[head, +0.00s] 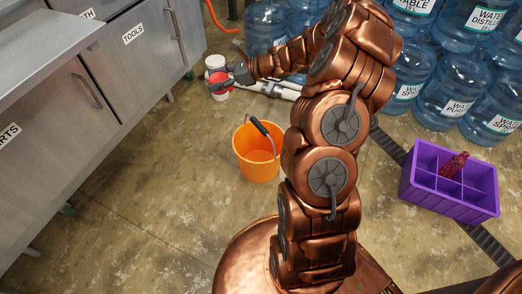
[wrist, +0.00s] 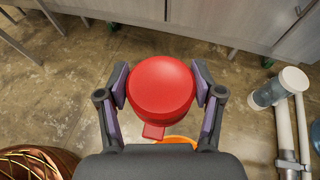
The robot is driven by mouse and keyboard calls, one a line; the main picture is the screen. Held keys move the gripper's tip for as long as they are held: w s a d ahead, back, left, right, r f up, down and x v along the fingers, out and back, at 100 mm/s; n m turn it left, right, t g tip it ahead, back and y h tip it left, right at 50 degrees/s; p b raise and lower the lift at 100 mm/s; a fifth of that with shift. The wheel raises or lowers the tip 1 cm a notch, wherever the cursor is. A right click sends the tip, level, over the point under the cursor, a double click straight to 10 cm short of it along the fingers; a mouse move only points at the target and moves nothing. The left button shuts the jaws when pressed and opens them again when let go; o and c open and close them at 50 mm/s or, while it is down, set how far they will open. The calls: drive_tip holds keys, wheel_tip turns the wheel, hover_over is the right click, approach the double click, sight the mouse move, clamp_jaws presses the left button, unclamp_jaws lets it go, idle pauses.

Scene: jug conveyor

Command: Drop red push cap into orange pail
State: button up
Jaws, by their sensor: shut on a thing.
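The red push cap (wrist: 160,88) is round with a small tab. It sits between the two fingers of my gripper (wrist: 162,92), which is shut on it. In the head view my gripper (head: 229,80) holds the cap (head: 217,78) up and away from the floor, left of and beyond the orange pail in the picture. The orange pail (head: 258,164) stands upright on the floor with its dark-gripped handle over the rim. In the wrist view only a sliver of the pail (wrist: 178,140) shows below the cap; the rest is hidden by the cap and my gripper.
Steel cabinets (head: 137,47) stand along the left. White pipes (head: 274,90) lie behind my gripper. Several blue water jugs (head: 408,88) fill the back right. A purple divided crate (head: 446,202) with a dark red bottle (head: 453,165) stands at right. Floor left of the pail is clear.

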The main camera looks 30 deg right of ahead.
drive_tip(key=s+d+f+m+t+h+p, duration=0.1)
drive_tip(key=s+d+f+p, duration=0.4)
drive_tip(key=d+f, duration=0.6)
drive_tip(key=d, duration=0.2)
drive_tip(key=shift+d+f+m, duration=0.3)
drive_tip(key=shift+f, duration=0.05)
drive_tip(key=shift+f+b, duration=1.8)
drive_tip(key=shift+f, duration=1.1)
drive_tip(key=o, duration=0.8)
drive_tip(key=shift+r, duration=0.1)
